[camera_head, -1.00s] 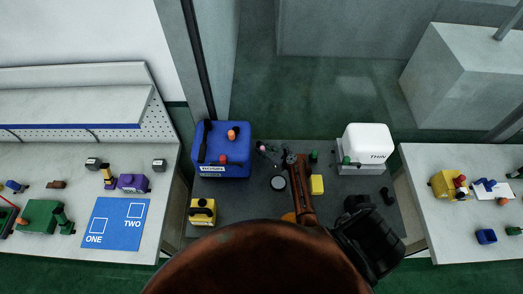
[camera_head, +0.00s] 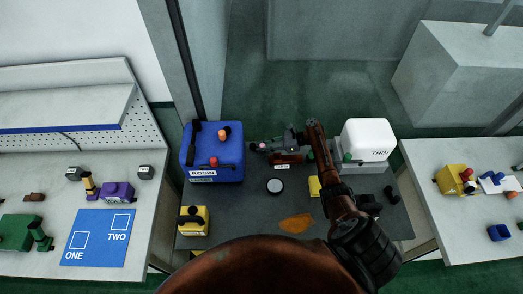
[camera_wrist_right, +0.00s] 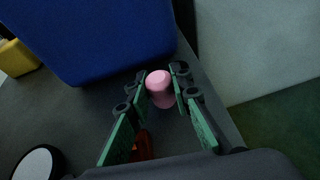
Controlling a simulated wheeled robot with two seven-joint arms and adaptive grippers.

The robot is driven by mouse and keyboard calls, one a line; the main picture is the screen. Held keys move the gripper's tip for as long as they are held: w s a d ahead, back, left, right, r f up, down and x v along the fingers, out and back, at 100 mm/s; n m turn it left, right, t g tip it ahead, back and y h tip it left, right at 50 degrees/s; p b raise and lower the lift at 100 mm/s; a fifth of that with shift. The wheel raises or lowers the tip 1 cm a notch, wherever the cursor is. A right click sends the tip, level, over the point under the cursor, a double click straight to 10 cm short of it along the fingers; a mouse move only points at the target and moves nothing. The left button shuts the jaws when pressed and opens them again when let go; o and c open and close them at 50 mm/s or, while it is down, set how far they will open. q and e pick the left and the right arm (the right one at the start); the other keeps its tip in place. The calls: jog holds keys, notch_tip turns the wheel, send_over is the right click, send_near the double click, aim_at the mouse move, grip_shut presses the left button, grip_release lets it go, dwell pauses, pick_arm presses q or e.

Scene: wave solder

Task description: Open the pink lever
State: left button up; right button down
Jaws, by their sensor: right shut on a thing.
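The pink lever's round knob (camera_wrist_right: 160,88) stands between the green-padded fingers of my right gripper (camera_wrist_right: 160,90) in the right wrist view. The fingers are shut on it near their tips. In the head view the pink knob (camera_head: 263,146) is a small spot right of the blue box, at the end of my right gripper (camera_head: 268,146), which reaches in from the right. The lever's lower part and pivot are hidden. My left gripper is not in view.
The blue ROSIN box (camera_head: 208,174) stands close left of the knob. A white THIN box (camera_head: 367,139) is at right. A round white-topped item (camera_head: 275,186), a yellow block (camera_head: 314,187) and a yellow box (camera_head: 194,220) are on the dark grey table (camera_head: 240,215).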

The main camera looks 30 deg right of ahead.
jog(key=shift+f+g, duration=0.1)
jog(key=shift+g, duration=0.2)
jog(key=c, duration=2)
grip_release()
notch_tip(320, 180, up, 10)
jog(key=shift+d, duration=0.1)
